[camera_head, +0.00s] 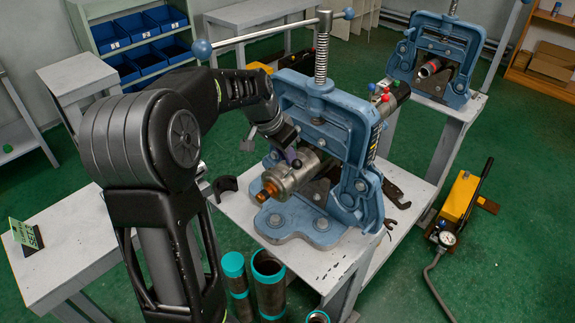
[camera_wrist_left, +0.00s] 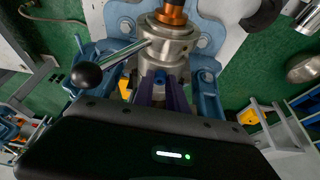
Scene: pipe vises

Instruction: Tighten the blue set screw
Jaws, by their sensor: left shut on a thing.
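The metal collar (camera_head: 290,178) with a copper-coloured end sits at the front of the near blue vise (camera_head: 345,140). My left gripper (camera_head: 294,157) reaches down to the top of the collar, and its fingers are close together. In the left wrist view, the fingers of my left gripper (camera_wrist_left: 165,85) meet the side of the steel collar (camera_wrist_left: 172,45). A lever with a black ball knob (camera_wrist_left: 87,75) shows to the left of the collar. My right gripper is not in view.
The vise's long handle with blue ball ends (camera_head: 202,49) spans above my left arm. A dark curved tool (camera_head: 224,187) and a wrench (camera_head: 397,192) lie on the white table (camera_head: 300,262). Teal-rimmed pipes (camera_head: 268,285) stand below. A second vise (camera_head: 435,60) is behind.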

